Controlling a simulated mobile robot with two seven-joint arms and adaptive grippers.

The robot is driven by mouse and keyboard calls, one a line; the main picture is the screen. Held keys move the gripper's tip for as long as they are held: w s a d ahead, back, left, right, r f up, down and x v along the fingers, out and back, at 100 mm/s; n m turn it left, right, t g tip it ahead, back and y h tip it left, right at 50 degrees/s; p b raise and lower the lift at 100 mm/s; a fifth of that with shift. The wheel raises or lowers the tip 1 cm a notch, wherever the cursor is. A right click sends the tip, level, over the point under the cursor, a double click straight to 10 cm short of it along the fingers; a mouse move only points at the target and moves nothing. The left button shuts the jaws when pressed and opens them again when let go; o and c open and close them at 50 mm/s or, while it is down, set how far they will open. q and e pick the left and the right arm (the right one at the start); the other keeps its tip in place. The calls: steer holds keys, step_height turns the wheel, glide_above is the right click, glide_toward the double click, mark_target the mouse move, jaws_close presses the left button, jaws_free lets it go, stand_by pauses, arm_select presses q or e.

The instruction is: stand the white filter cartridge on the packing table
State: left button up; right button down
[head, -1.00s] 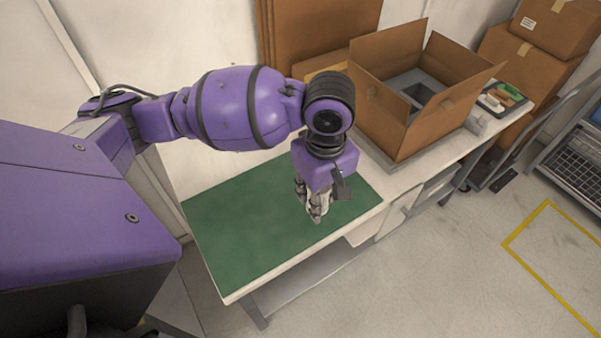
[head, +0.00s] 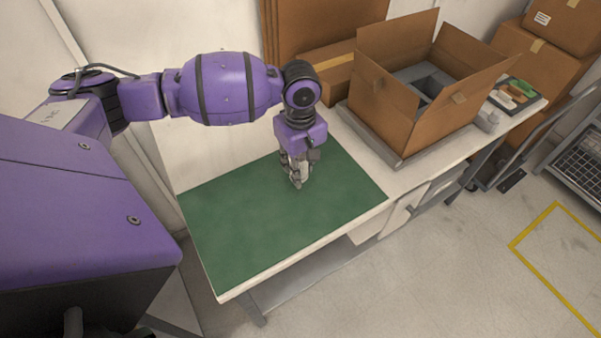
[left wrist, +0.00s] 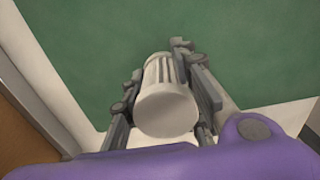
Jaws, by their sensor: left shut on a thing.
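The white filter cartridge (left wrist: 165,100) is ribbed and sits between the fingers of my left gripper in the left wrist view. My left gripper (head: 297,181) is shut on it and points down over the green mat (head: 240,237) on the packing table (head: 352,218). In the head view the fingers hide most of the cartridge. I cannot tell whether its lower end touches the mat. My right gripper is not in view.
An open cardboard box (head: 400,125) with grey inserts stands on the table to the right. A tray of small coloured items (head: 515,95) lies beyond it. Cardboard (head: 320,25) leans at the back. The mat's left and front parts are clear.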

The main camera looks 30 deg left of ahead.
arm_select(q)
steer(key=shift+w+a+f, duration=0.15)
steer(key=shift+f, duration=1.55)
steer(key=shift+f, duration=0.1)
steer(key=o, duration=1.2)
steer(key=shift+c, duration=0.2)
step_height(320, 180, up, 12)
steer(key=shift+r+p, duration=0.1)
steer(key=shift+p, duration=0.45)
